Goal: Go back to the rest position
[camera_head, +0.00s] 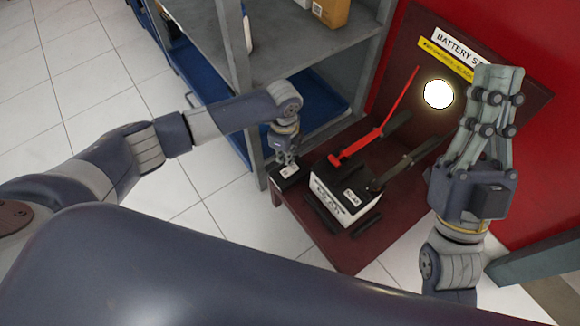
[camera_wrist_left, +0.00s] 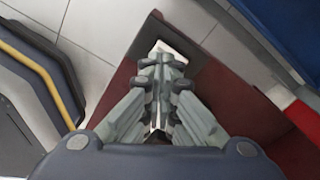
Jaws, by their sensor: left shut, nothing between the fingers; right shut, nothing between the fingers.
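My left gripper (camera_head: 286,158) is shut and empty, pointing down just above a small black box with a white label (camera_head: 289,172) at the left corner of the dark red stand (camera_head: 345,248). In the left wrist view its fingers (camera_wrist_left: 165,75) are together over the box, which is partly hidden behind them. I cannot tell whether they touch it. My right gripper (camera_head: 497,80) is shut and empty, raised with its fingers up at the right, in front of the stand's back panel.
A black and white battery (camera_head: 343,198) sits on the stand, with a red clamp (camera_head: 350,150) and a black clamp (camera_head: 395,168) by it. A grey shelf (camera_head: 285,45) with blue bins stands behind my left arm. A round light (camera_head: 438,94) glows on the panel. Tiled floor is clear at left.

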